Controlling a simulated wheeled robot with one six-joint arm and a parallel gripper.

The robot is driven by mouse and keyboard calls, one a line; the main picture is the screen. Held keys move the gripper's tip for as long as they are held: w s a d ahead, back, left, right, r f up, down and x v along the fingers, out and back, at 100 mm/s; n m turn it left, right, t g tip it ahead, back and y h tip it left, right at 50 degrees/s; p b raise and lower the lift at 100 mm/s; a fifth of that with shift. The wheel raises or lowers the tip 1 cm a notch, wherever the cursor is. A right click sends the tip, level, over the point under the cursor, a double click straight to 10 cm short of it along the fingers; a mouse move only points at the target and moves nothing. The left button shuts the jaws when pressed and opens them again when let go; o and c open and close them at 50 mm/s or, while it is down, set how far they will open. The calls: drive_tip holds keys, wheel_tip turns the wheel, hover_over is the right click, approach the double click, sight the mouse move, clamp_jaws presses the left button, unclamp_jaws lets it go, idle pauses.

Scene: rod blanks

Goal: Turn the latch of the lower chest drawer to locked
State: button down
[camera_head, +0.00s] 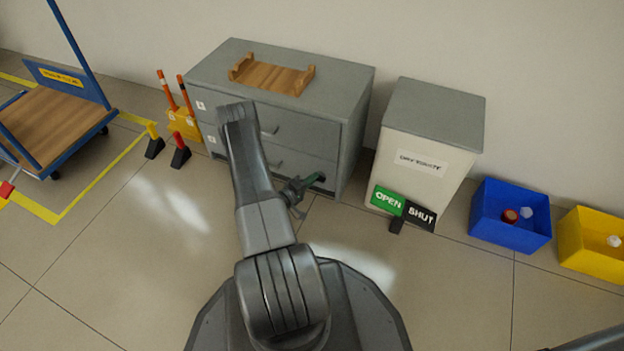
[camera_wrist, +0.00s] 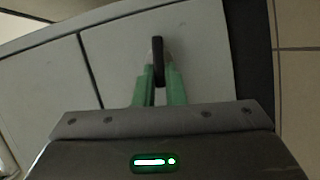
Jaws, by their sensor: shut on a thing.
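The grey chest (camera_head: 345,125) stands against the wall with two drawers in its front. The lower drawer (camera_head: 262,150) looks closed, and my arm hides part of it. A dark latch (camera_wrist: 158,60) sits on the chest front, near the right end of the lower drawer; in the head view it is small and mostly hidden. My gripper (camera_head: 311,181) is at that spot. In the wrist view its green fingers (camera_wrist: 159,88) are shut on the latch, one on each side. The latch stands upright in the wrist view; whether this is locked I cannot tell.
A wooden tray (camera_head: 272,77) lies on the chest. A pale cabinet (camera_head: 412,150) stands to the right, with OPEN (camera_head: 388,200) and SHUT (camera_head: 420,214) signs before it. Blue (camera_head: 510,235) and yellow (camera_head: 590,255) bins stand farther right. A trolley (camera_head: 50,120) is at left. The front floor is clear.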

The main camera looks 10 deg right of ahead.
drive_tip(key=shift+w+d+f+n+h, duration=0.1)
drive_tip(key=shift+w+n+h, duration=0.1)
drive_tip(key=shift+n+h, duration=0.35)
drive_tip(key=shift+n, duration=0.35)
drive_tip(key=c, duration=1.5)
unclamp_jaws()
drive_tip(key=shift+d, duration=0.15)
drive_tip(key=shift+s, duration=0.15)
drive_tip(key=p+v, duration=0.3)
drive_tip(key=v, duration=1.1)
